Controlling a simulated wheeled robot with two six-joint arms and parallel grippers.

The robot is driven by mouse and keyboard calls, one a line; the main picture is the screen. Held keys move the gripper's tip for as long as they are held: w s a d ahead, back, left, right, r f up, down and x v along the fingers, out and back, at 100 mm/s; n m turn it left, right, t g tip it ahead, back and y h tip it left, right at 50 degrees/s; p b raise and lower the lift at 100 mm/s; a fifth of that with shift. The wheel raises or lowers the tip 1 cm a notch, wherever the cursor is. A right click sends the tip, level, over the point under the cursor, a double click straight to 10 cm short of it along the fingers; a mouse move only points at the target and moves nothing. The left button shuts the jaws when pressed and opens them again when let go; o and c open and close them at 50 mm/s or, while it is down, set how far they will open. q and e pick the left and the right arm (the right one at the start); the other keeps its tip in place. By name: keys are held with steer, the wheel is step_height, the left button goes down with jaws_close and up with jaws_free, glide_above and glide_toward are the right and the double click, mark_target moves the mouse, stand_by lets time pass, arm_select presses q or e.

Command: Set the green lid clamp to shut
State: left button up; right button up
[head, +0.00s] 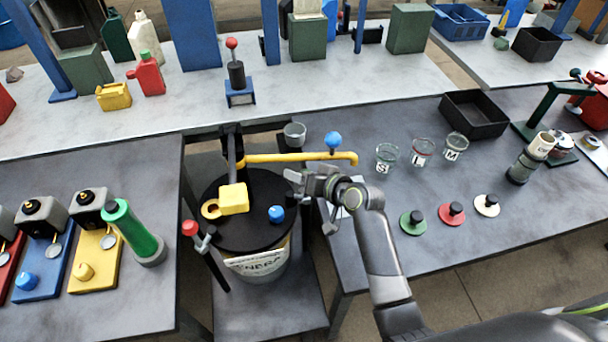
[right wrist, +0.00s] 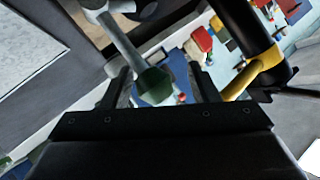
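The green lid clamp shows in the right wrist view as a grey lever with a green knob (right wrist: 155,83) at its end. The knob appears between the spread fingers of my right gripper (right wrist: 163,88), with gaps on both sides. In the head view my right gripper (head: 299,180) is at the right rim of the drum's black lid (head: 243,240) and hides the green knob. A red-knobbed clamp (head: 190,228) stands out at the drum's left side. My left gripper is not in view.
A yellow pipe (head: 290,157) with a blue knob (head: 333,139) runs close behind my right gripper. A yellow block (head: 234,198) and blue knob (head: 276,213) are on the lid. Glass jars (head: 387,157) and coloured lids (head: 452,213) stand on the right table.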

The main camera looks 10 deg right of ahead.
steer(key=shift+d, duration=0.1)
steer(key=shift+s+d+r, duration=0.15)
steer(key=shift+s+d, duration=0.1)
steer(key=shift+d, duration=0.05)
steer(key=b+v, duration=0.2)
steer(key=v, duration=1.4)
steer(key=shift+s, duration=0.25)
steer(key=shift+r, duration=0.15)
